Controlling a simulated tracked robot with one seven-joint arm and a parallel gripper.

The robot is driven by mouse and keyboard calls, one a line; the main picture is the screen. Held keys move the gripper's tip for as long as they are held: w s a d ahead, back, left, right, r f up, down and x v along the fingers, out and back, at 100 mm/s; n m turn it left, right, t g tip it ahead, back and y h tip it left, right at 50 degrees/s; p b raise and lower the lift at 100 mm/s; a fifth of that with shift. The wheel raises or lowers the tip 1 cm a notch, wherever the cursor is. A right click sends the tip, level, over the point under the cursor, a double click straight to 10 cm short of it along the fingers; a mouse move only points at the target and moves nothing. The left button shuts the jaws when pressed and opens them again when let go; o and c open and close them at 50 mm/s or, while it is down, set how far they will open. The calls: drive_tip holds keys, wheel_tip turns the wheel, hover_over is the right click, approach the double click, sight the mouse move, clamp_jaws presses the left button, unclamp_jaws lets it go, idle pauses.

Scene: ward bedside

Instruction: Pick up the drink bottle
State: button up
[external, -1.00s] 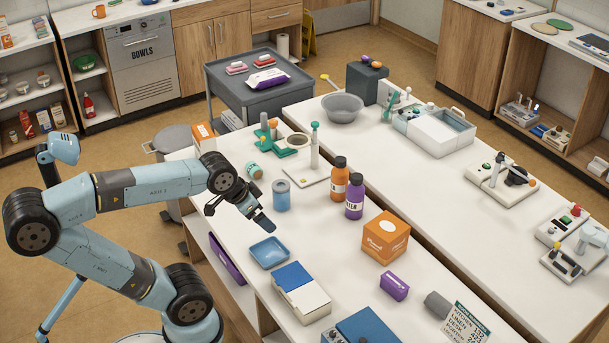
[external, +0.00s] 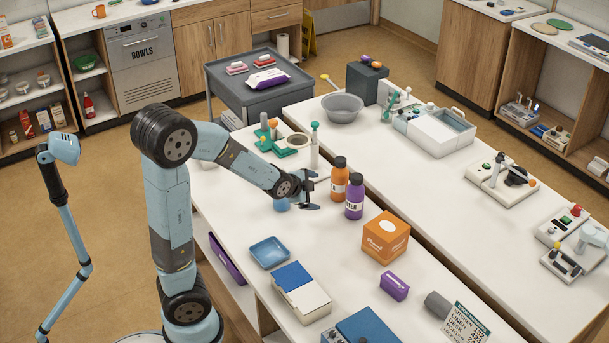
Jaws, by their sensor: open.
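Two bottles with dark caps stand upright side by side on the white table: an orange bottle (external: 339,180) and a purple bottle (external: 354,196) with a white label whose lettering is partly readable. I cannot tell from the picture which one is the drink bottle. My gripper (external: 318,193) is open and empty, just left of the two bottles, with its fingers pointing toward them. It appears apart from both bottles.
An orange box (external: 386,238) stands right of the bottles, with a purple box (external: 394,286) nearer. A blue tray (external: 269,252) and a blue-and-white box (external: 300,293) are in front. A green-and-white stand (external: 315,147) is behind the bottles.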

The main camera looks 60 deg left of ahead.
drive_tip(key=w+a+f+m+t+y, duration=0.2)
drive_tip(key=w+a+f+m, duration=0.3)
drive_tip(key=f, duration=0.1)
drive_tip(key=m+t+h, duration=0.6)
drive_tip(key=m, duration=1.7)
approach(348, 196)
drive_tip(key=shift+w+a+f, duration=0.1)
drive_tip(key=shift+w+f, duration=0.2)
drive_tip(key=shift+w, duration=0.4)
drive_tip(key=shift+m, duration=0.3)
drive_tip(key=w, duration=0.8)
drive_tip(key=shift+w+d, duration=0.1)
drive_tip(key=shift+d, duration=0.3)
drive_tip(key=shift+w+d+r, duration=0.15)
drive_tip(key=shift+w, duration=1.2)
drive_tip(key=shift+w+d+r, duration=0.15)
drive_tip(key=shift+w, duration=1.2)
drive_tip(key=shift+c, duration=0.2)
drive_tip(key=c, duration=1.2)
